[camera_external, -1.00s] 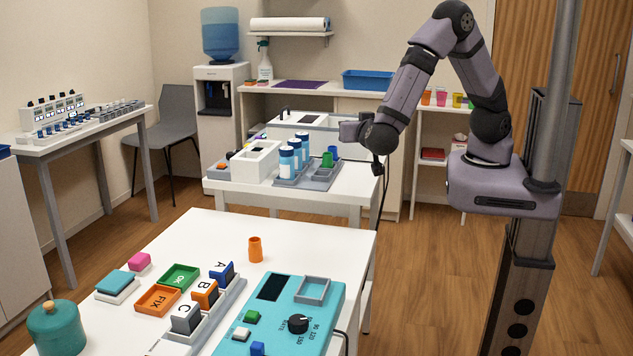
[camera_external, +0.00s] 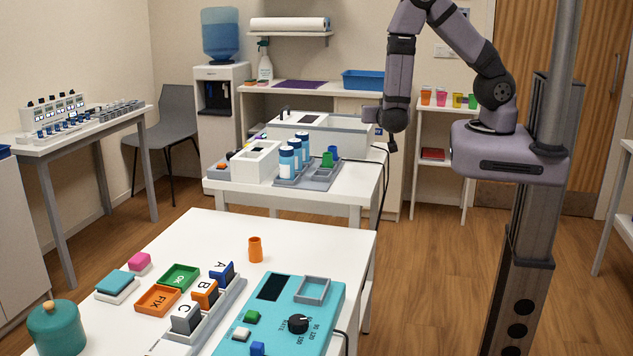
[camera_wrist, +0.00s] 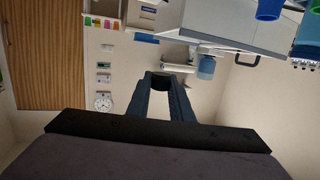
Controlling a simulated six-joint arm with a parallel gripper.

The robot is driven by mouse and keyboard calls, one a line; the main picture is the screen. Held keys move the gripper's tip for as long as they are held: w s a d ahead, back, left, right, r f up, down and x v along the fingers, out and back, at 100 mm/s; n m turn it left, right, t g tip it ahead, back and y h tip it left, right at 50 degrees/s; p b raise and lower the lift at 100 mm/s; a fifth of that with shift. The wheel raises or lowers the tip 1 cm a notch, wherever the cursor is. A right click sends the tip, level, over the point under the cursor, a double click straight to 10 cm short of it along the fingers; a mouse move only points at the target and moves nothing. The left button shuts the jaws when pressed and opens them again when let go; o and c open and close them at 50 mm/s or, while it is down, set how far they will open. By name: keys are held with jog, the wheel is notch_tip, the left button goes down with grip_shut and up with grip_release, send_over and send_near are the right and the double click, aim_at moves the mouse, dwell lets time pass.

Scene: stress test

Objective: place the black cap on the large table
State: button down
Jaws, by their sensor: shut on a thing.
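My gripper (camera_wrist: 161,88) is shut on a small dark round thing that looks like the black cap (camera_wrist: 161,76), held between the fingertips in the wrist view. In the external view, my gripper (camera_external: 370,115) is in the air beyond the right end of the middle table, pointing away from the camera; the cap cannot be made out there. The front white table (camera_external: 215,235) is the largest in view and lies well below and nearer the camera than my gripper.
The middle table (camera_external: 345,185) holds a white box (camera_external: 255,160) and blue-capped bottles (camera_external: 287,165). Bare surface surrounds the orange cap.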

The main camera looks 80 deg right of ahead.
aim_at(357, 170)
jog(key=w+a+f+n+t+y, duration=0.4)
jog(key=w+f+n+t, duration=0.1)
jog(key=t, duration=0.2)
jog(key=shift+a+f+n, duration=0.3)
jog(key=shift+f+n, duration=0.05)
jog(key=shift+n, duration=0.05)
notch_tip(357, 170, down, 3)
jog(key=b, duration=0.2)
jog(key=shift+w+f+b, duration=0.1)
jog(key=shift+f+b, duration=0.05)
jog(key=shift+b, duration=0.2)
jog(key=shift+f+p, duration=0.4)
jog(key=shift+f, duration=1.05)
jog(key=shift+f, duration=0.1)
jog(key=shift+f, duration=1.8)
jog(key=shift+f, duration=0.1)
